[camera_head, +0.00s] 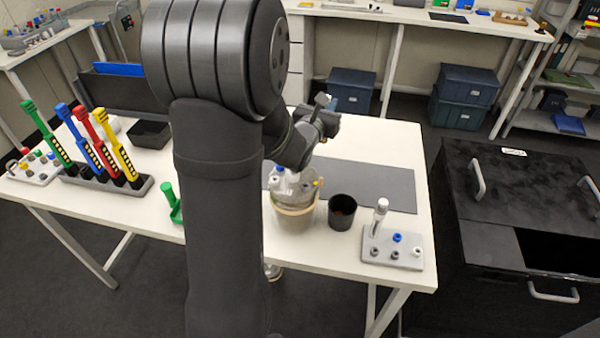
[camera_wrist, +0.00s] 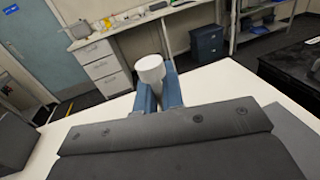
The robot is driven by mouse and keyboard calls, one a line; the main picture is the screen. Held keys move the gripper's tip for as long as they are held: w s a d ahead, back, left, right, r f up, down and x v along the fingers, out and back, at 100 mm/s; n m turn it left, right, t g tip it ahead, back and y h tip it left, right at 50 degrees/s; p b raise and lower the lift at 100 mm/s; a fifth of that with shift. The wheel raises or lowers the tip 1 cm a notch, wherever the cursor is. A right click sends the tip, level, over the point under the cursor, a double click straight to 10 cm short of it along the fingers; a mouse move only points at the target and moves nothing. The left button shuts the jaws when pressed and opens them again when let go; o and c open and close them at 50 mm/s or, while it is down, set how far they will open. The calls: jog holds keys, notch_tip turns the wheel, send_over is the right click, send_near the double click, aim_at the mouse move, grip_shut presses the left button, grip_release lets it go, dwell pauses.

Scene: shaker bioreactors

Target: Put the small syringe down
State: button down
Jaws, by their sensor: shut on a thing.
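My gripper (camera_wrist: 159,84) has two blue fingers and is shut on a white cylinder with a flat round top, apparently the small syringe (camera_wrist: 150,68). Only its upper end shows in the wrist view; the rest is hidden between and behind the fingers. In the head view my wrist is above the table, over the back edge of the dark grey mat, and my arm hides part of it. The held piece cannot be made out clearly there. A grey rack (camera_head: 411,257) at the table's front right holds an upright white piece (camera_head: 380,215) and several small caps.
A beige bucket-like vessel (camera_head: 295,217) with fittings on top and a dark cup (camera_head: 342,212) stand left of the rack. The dark grey mat (camera_head: 375,185) is mostly bare. Colored pipettes (camera_head: 121,145) stand in a holder at left. A black cabinet (camera_head: 500,210) is at right.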

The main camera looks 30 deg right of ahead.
jog(key=s+d+f+m+g+h, duration=0.1)
jog(key=s+d+f+m+g, duration=0.15)
jog(key=s+d, duration=0.4)
jog(key=s+d+f+m+g+h, duration=0.1)
jog(key=s+d+g, duration=0.2)
jog(key=s, duration=0.7)
notch_tip(320, 180, down, 8)
jog(key=shift+w+r, duration=0.25)
jog(key=shift+w, duration=0.05)
jog(key=shift+d, duration=0.1)
jog(key=shift+f, duration=0.15)
jog(key=c, duration=1.5)
grip_release()
jog(key=shift+c, duration=0.2)
jog(key=v, duration=1.2)
